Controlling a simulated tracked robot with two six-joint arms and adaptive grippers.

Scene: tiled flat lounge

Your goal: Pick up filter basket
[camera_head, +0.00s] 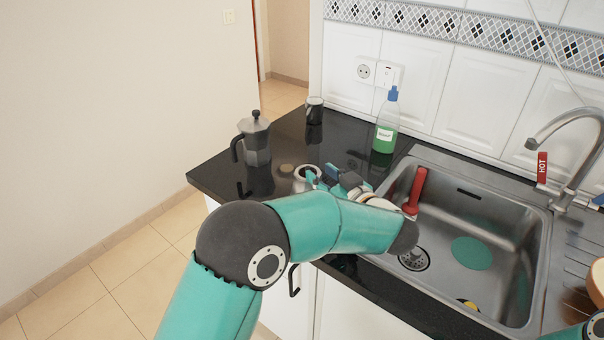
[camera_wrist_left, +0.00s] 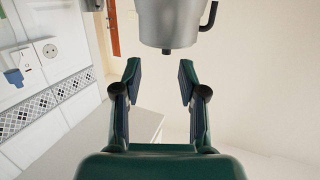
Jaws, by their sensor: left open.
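A small silver round cup (camera_head: 306,174) stands on the black counter, partly hidden by my left gripper. A small flat brownish disc (camera_head: 286,168) lies just left of it. I cannot tell for sure which one is the filter basket. My left gripper (camera_head: 328,174) is close to the silver cup's right side, partly hidden by my own arm. In the left wrist view the gripper (camera_wrist_left: 160,72) is open, with nothing between its fingers. A grey moka pot (camera_head: 257,140) stands farther left; it also shows upside down in the wrist view (camera_wrist_left: 170,22), beyond the fingertips.
The tap (camera_head: 570,160) rises at the right.

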